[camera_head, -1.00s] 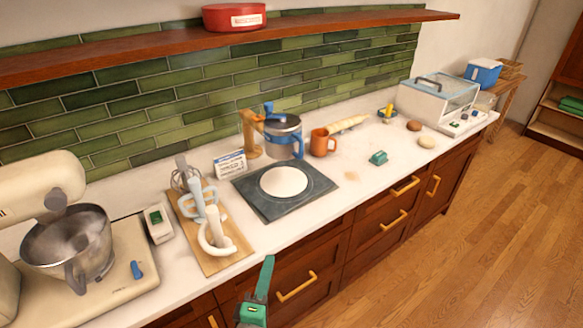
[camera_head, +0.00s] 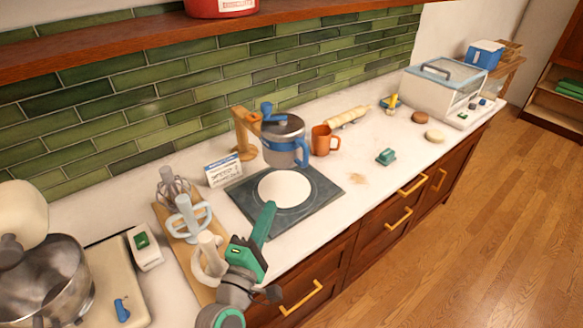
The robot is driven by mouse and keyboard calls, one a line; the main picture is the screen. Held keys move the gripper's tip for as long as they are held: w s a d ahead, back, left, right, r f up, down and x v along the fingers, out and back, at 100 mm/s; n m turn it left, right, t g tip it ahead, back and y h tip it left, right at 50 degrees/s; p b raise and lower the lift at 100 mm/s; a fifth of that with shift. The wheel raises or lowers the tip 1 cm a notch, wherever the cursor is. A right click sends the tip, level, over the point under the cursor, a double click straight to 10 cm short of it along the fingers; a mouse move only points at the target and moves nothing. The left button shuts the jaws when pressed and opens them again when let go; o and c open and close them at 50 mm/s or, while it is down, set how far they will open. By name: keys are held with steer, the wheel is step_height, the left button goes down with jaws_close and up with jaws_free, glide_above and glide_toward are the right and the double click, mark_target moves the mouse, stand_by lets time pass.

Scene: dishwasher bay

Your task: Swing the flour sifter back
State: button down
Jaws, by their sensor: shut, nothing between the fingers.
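The flour sifter (camera_head: 285,148), a metal can with a blue band and blue handle, hangs from an orange stand (camera_head: 242,130) on the counter. It overlaps the back edge of a dark square mat (camera_head: 325,186) that bears a round white disc (camera_head: 284,188). My gripper (camera_head: 269,207) is shut and empty, its green fingers pointing up. In the picture it lies below the sifter, over the mat's front part, and is clearly apart from the sifter.
An orange mug (camera_head: 322,140) stands just right of the sifter. A small white sign (camera_head: 223,170) stands left of the mat. A board with whisks and other attachments (camera_head: 168,216) and a mixer bowl (camera_head: 45,278) are at left.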

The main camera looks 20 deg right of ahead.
steer(key=shift+d, duration=0.1)
steer(key=s+d+x, duration=0.1)
steer(key=d+x, duration=0.1)
steer(key=x, duration=1)
steer(key=shift+d+r, duration=0.25)
steer(key=shift+d, duration=0.2)
steer(key=shift+a, duration=0.2)
steer(key=shift+d, duration=0.1)
